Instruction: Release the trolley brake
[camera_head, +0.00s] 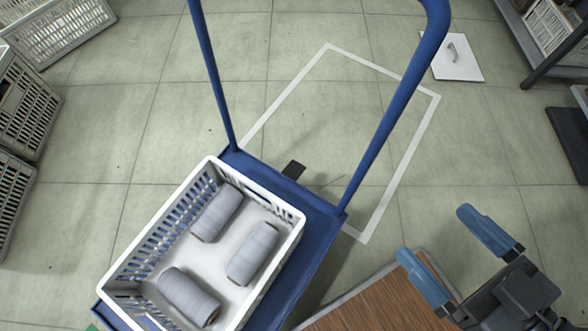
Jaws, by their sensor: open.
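A blue trolley (312,200) with a tall tubular handle (392,105) stands at the centre left. A small dark pedal-like piece (293,169) sticks out at the trolley's edge between the two handle posts, low near the floor; I cannot tell whether it is the brake or how it is set. My gripper (443,246) is at the lower right, open and empty, with two blue fingers apart. It is to the right of the trolley and touches nothing that I can see.
A white crate (284,215) with 3 grey bobbins (253,252) rides on the trolley. A white outline (410,150) marks the floor beyond. A brown wooden surface (375,303) lies below my gripper. Crates (20,105) stand at left; a white plate (457,62) lies at upper right.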

